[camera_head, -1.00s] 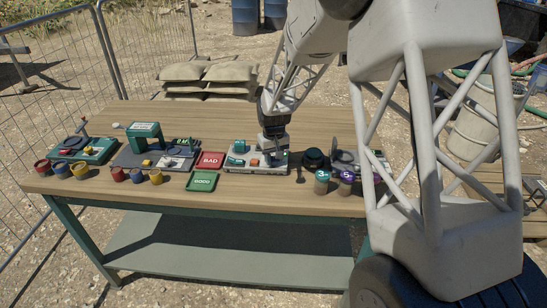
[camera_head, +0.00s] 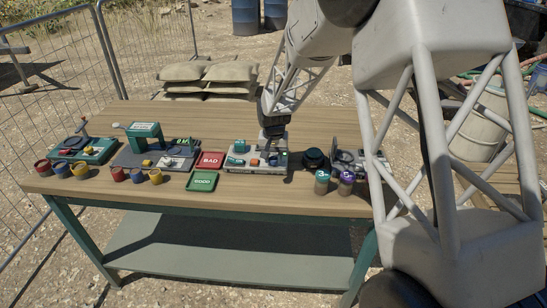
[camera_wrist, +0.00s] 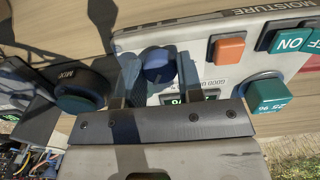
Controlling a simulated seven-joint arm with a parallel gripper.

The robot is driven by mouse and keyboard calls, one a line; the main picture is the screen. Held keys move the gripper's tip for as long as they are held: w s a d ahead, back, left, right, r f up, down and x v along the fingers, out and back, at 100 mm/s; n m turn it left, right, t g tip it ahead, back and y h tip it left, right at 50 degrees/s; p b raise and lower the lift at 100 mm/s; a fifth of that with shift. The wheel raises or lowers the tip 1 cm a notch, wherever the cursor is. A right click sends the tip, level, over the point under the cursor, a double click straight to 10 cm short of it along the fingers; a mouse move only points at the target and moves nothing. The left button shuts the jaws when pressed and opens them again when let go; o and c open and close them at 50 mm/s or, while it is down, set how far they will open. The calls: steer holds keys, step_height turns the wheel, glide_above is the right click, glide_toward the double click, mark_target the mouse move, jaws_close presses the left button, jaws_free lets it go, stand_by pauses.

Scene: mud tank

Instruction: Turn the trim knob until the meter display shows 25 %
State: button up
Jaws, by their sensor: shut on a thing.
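The trim knob (camera_wrist: 158,65) is a dark blue round knob on the pale moisture meter panel (camera_wrist: 200,60). My gripper (camera_wrist: 160,75) is around it in the wrist view, one finger on each side, shut on the knob. The meter display (camera_wrist: 190,97) shows green characters just beyond the gripper's edge; it is partly hidden and I cannot read the value. In the head view my gripper (camera_head: 273,136) is over the meter (camera_head: 240,165); the knob is hidden there.
BAD (camera_head: 211,159) and GOOD (camera_head: 202,181) trays lie left of the meter.

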mark_target(274, 158)
steer(key=o, duration=0.9)
steer(key=shift+r, duration=0.15)
steer(key=shift+r, duration=3.8)
